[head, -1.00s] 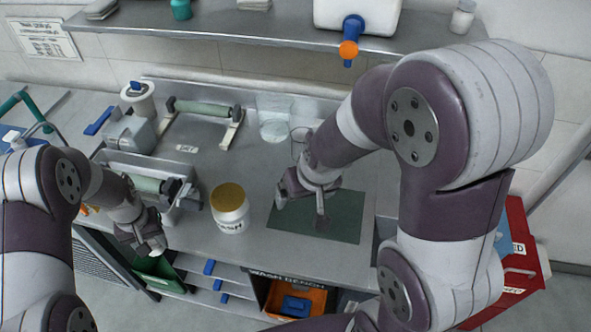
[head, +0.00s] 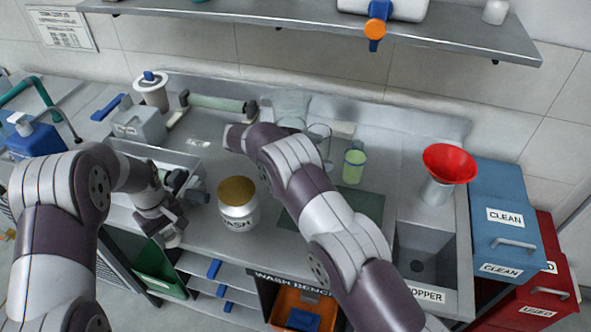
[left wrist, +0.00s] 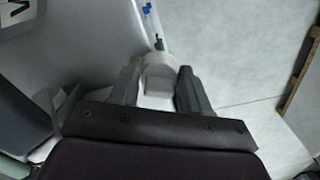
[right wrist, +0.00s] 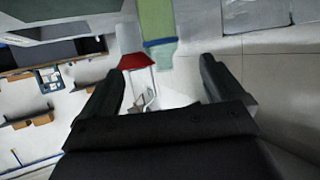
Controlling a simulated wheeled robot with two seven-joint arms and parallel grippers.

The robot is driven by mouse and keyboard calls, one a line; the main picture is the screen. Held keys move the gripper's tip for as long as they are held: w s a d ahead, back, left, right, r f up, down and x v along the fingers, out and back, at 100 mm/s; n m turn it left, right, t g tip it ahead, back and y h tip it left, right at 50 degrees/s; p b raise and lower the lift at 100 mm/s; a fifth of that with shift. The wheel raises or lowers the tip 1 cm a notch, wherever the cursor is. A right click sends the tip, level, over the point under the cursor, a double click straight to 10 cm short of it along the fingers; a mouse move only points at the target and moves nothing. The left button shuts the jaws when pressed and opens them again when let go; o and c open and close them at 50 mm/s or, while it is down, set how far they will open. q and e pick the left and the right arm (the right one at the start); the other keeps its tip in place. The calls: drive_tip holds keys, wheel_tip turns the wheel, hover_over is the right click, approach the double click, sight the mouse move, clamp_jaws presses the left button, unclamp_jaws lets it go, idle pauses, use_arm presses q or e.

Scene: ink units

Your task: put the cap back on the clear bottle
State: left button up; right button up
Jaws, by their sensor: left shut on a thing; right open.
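My left gripper (head: 173,232) hangs at the bench's front left edge, shut on a small pale thing (left wrist: 158,76). It looks like a cap, but I cannot tell for sure. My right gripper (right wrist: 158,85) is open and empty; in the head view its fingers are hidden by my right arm. A clear, empty-looking vessel (head: 320,133) stands behind that arm, partly covered. A vessel with yellow-green liquid (head: 354,166) stands right of it and seems to show in the right wrist view (right wrist: 157,20). I cannot tell which is the clear bottle.
A white WASH jar (head: 238,212) with a brown top stands between my arms. A red funnel (head: 449,163) sits on a pale container at right. A roller (head: 215,103) and tray (head: 190,160) occupy the left.

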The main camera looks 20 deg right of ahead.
sight(346, 157)
use_arm(q)
drive_tip(key=shift+w+f, duration=0.15)
drive_tip(key=shift+w, duration=0.05)
use_arm(e)
drive_tip(key=shift+w+f, duration=0.15)
drive_tip(key=shift+f, duration=0.05)
use_arm(q)
wheel_tip(346, 157, up, 2)
drive_tip(key=shift+r+p, duration=0.1)
drive_tip(key=shift+p, duration=0.95)
use_arm(e)
drive_tip(key=x, duration=0.6)
drive_tip(key=shift+d, duration=0.2)
drive_tip(key=shift+d+f, duration=0.15)
